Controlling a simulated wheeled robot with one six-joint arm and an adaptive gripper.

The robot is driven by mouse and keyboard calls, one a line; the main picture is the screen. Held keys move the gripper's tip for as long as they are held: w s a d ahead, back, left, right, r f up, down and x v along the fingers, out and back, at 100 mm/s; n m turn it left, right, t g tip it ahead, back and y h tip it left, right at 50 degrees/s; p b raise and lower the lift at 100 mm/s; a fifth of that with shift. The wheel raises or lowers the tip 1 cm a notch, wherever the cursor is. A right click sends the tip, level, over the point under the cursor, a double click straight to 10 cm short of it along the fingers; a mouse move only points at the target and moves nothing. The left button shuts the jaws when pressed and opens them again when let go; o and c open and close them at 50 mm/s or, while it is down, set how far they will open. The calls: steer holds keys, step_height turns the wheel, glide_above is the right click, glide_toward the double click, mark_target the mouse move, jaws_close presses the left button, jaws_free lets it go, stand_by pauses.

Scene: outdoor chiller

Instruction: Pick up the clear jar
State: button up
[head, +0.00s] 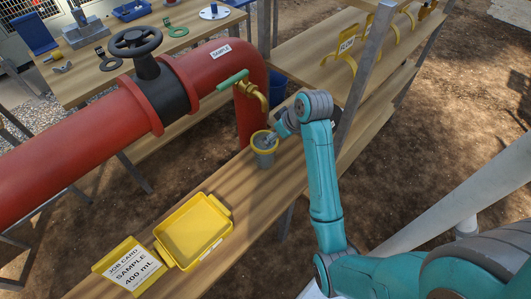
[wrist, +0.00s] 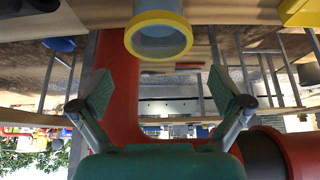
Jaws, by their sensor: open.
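The clear jar (head: 264,156) has a yellow rim and looks greyish. It stands upright on the wooden bench, below the brass tap with a green handle (head: 234,82). In the wrist view the jar (wrist: 158,42) shows at the top centre, its yellow-rimmed mouth facing the camera. My gripper (head: 273,138) is at the jar's upper right in the head view, overlapping its rim; contact cannot be told there. In the wrist view my gripper (wrist: 163,90) has its two fingers wide apart and nothing between them, with the jar above the gap in the picture.
A thick red pipe (head: 95,140) with a black valve runs left of the bench (head: 235,190). A yellow tray (head: 193,232) and a job card reading SAMPLE 400 mL (head: 130,268) lie at the near end. A metal post (head: 367,75) and shelves stand right.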

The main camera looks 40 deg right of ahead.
mark_target(264, 151)
steer(key=x, duration=1)
steer(key=shift+f, duration=0.3)
steer(key=shift+d, duration=0.15)
steer(key=c, duration=1.5)
steer(key=shift+c, duration=0.7)
steer(key=shift+r, duration=0.15)
